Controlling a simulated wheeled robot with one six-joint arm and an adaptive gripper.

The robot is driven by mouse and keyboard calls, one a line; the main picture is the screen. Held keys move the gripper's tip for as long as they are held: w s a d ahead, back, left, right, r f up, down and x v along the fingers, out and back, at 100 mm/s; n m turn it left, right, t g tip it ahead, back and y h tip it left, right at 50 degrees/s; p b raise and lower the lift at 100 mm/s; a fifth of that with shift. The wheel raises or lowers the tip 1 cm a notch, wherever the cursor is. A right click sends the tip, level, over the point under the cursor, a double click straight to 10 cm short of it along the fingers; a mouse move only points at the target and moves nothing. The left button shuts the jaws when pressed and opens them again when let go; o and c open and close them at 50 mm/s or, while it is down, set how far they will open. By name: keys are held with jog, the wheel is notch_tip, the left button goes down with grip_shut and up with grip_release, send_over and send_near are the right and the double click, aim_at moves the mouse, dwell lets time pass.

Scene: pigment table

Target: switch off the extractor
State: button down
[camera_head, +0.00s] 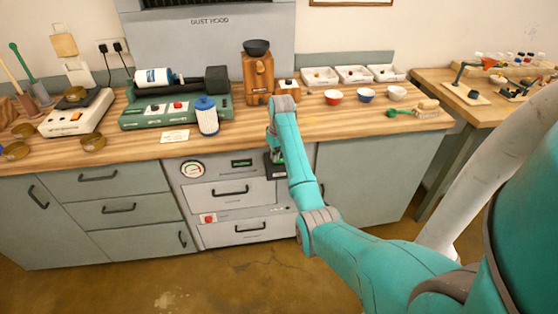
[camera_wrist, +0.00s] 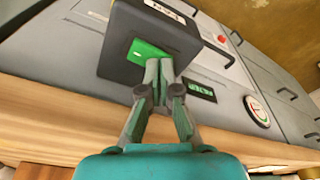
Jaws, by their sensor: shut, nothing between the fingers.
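The dust hood (camera_head: 210,42) stands at the back wall above the bench. Below the bench top is its grey front panel (camera_head: 204,212), with a gauge and a small display. A dark switch box (camera_wrist: 118,38) with a bright green rocker (camera_wrist: 140,48) juts from this panel; in the head view the dark box (camera_head: 270,171) is partly hidden by my arm. My gripper (camera_wrist: 159,64) is shut and empty. In the wrist view its fingertips overlap the right part of the green rocker; I cannot tell whether they touch it.
The wooden bench edge (camera_wrist: 60,112) runs close by my gripper. The gauge (camera_head: 192,169) and filter display (camera_wrist: 200,90) sit beside the box. A grinder (camera_head: 257,77), a green roller machine (camera_head: 172,104) and small bowls (camera_head: 333,97) stand on top. The floor in front is clear.

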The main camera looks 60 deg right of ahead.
jog(key=shift+f, duration=0.15)
jog(key=shift+r, duration=3.55)
